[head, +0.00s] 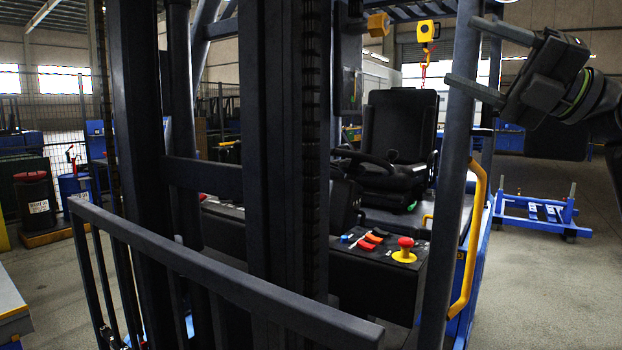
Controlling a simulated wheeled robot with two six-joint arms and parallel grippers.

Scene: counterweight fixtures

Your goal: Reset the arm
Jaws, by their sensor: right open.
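My right gripper (460,49) is at the upper right, with its two dark fingers spread apart and pointing left. No object shows held between them. The fingers overlap the dark front pillar (460,130) of a forklift in the picture; I cannot tell whether they touch it. My left gripper is not in view.
The forklift's dark mast (265,130) and sloping front rail (230,275) fill the left and middle. Behind are a black seat (400,125), a red knob (405,243) and a yellow handrail (470,245). A blue wheeled frame (535,217) stands right, with open floor around it.

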